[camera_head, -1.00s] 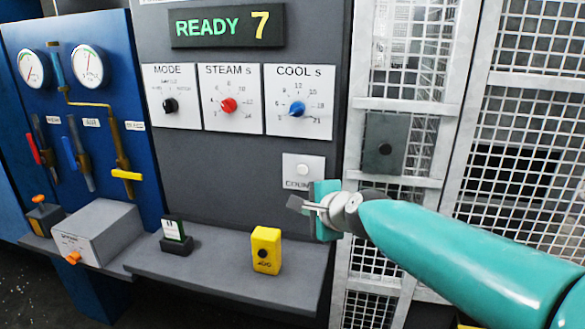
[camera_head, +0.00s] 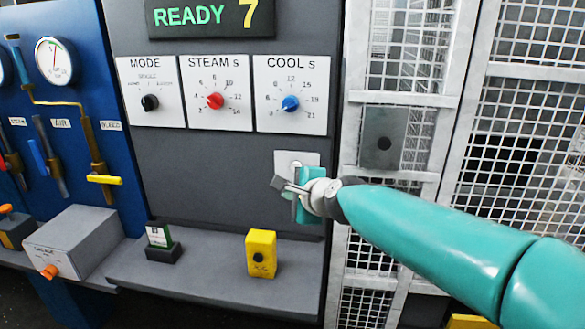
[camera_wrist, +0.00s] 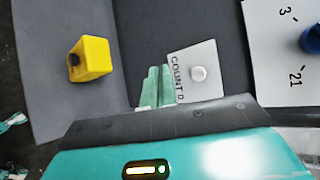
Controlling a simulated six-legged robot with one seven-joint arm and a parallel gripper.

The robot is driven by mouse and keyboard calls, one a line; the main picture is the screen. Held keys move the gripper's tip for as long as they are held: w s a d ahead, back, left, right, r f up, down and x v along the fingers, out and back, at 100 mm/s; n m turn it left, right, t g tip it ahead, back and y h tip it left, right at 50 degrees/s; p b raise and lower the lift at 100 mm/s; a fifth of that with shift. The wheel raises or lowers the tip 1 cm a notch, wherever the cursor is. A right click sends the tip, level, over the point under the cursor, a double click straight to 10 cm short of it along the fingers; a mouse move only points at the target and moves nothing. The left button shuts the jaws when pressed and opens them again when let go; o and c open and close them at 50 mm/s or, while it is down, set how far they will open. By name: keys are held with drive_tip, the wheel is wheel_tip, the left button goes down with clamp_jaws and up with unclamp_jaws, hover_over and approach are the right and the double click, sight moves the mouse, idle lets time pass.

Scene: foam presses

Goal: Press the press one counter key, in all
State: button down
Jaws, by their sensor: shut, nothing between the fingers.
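The counter key is a round white button (camera_wrist: 199,74) on a pale plate (camera_wrist: 208,60) marked "COUNT 0" in the wrist view. In the head view the plate (camera_head: 309,157) shows behind my gripper, which hides most of it. My gripper (camera_head: 292,195) is shut and empty, in front of the plate's lower part. In the wrist view its pale green fingertips (camera_wrist: 159,84) lie close together beside the plate's lettered side, to the left of the button. I cannot tell how far they are from the panel. The display (camera_head: 207,17) reads "READY 7".
The MODE (camera_head: 150,102), STEAM (camera_head: 215,101) and COOL (camera_head: 290,103) dials sit above the plate. A yellow box (camera_head: 261,254) and a small dark holder with a card (camera_head: 162,243) stand on the grey shelf (camera_head: 205,280) below. A mesh fence (camera_head: 400,60) rises at right.

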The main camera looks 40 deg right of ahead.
sight(292, 171)
drive_tip(key=w+d, duration=0.5)
drive_tip(key=d, duration=0.2)
idle(0.6)
drive_tip(key=shift+w+d, duration=0.1)
drive_tip(key=shift+w, duration=0.05)
idle(1.7)
drive_tip(key=shift+w+d, duration=0.2)
drive_tip(key=shift+d, duration=0.1)
drive_tip(key=shift+w+d, duration=0.25)
drive_tip(key=shift+d, duration=0.1)
idle(0.8)
drive_tip(key=shift+s+a, duration=0.1)
drive_tip(key=shift+s, duration=0.05)
drive_tip(key=shift+s+a, duration=0.35)
drive_tip(key=shift+a, duration=0.25)
